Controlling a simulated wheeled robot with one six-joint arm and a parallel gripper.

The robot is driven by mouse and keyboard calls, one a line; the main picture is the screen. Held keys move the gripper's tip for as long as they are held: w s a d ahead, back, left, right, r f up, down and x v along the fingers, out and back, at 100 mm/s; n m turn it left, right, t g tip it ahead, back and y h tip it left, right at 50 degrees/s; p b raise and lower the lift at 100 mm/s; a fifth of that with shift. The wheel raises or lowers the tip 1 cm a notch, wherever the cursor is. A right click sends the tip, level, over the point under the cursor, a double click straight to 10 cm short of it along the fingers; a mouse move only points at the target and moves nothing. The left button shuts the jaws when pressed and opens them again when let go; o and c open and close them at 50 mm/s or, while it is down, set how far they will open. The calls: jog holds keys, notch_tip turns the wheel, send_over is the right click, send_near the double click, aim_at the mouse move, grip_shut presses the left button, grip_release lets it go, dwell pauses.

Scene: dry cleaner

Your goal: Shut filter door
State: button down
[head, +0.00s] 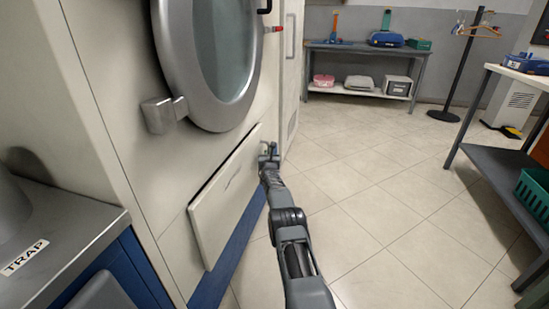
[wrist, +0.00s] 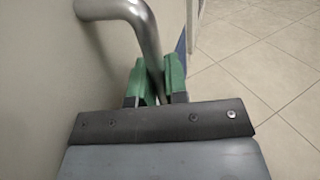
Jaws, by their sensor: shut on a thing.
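The filter door (head: 226,197) is a pale rectangular panel low on the front of the big cream machine, below the round door. A dark gap shows along its upper edge, so it stands slightly off the machine front. My gripper (head: 268,153) is at the panel's right end. In the wrist view, the green fingers of my gripper (wrist: 157,85) are shut on a curved metal handle (wrist: 146,30), one finger on each side. The handle stands out from a pale surface at left. My gripper hides the lower part of the handle.
The round porthole door (head: 160,114) with its metal hinge is above the panel. A steel-topped unit labelled TRAP (head: 75,235) stands at left. A workbench (head: 500,130) is at right and a shelf table (head: 350,47) at the back. The tiled floor (head: 390,200) between is clear.

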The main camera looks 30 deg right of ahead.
jog(key=shift+w+a+f+y, duration=0.2)
jog(key=shift+w+a+y, duration=0.1)
jog(key=shift+a, duration=0.25)
jog(key=shift+a+r, duration=0.1)
jog(key=shift+r, duration=0.1)
jog(key=c, duration=1.1)
grip_release()
jog(key=shift+w, duration=0.15)
